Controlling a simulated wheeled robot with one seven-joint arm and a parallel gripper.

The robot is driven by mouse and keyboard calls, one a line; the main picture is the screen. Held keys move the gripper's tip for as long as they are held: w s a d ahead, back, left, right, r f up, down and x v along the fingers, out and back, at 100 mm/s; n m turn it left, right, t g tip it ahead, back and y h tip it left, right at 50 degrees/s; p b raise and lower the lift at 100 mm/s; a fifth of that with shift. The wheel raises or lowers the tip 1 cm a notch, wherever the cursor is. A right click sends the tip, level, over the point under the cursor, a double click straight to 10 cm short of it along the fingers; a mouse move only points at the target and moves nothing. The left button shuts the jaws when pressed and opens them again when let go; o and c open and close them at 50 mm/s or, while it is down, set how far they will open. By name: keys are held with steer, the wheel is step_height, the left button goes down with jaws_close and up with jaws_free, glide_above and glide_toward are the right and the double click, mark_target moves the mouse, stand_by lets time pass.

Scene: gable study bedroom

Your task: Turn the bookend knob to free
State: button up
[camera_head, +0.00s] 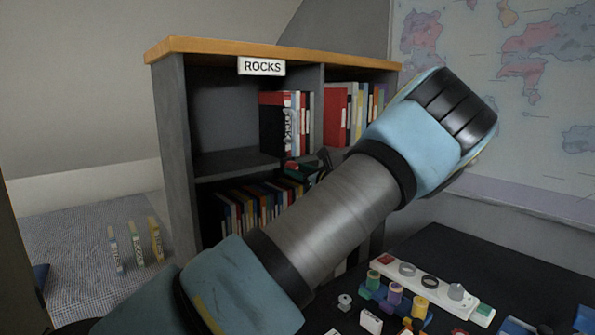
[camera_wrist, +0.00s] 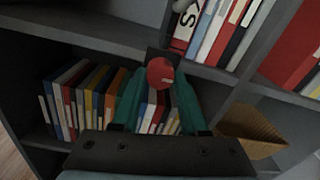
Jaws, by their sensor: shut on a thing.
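The red round bookend knob (camera_wrist: 160,72) shows in the wrist view at the edge of the upper shelf, in front of a dark plate and below the row of books. My gripper (camera_wrist: 156,80) has its two green fingers on either side of the knob and is shut on it. In the head view my gripper (camera_head: 299,170) is a small green and dark shape at the shelf edge, partly hidden behind my arm. The knob's marking is too small to read.
A grey bookcase (camera_head: 172,150) with a wooden top bears a ROCKS sign (camera_head: 262,66). Red and white books (camera_head: 285,120) stand above, and more books (camera_head: 240,210) fill the lower shelf. A dark desk (camera_head: 470,265) with small parts is at right. The upper shelf's left is empty.

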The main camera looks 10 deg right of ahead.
steer(key=shift+f+b, duration=0.15)
steer(key=shift+b, duration=0.25)
jaws_close()
steer(key=n+b, duration=1.8)
steer(key=b, duration=1)
steer(key=shift+y, duration=0.4)
steer(key=shift+n+b, duration=0.3)
steer(key=o, duration=1.1)
jaws_free()
steer(key=shift+o, duration=0.2)
steer(key=shift+d, duration=0.1)
steer(key=v, duration=1)
steer(key=shift+s, duration=0.4)
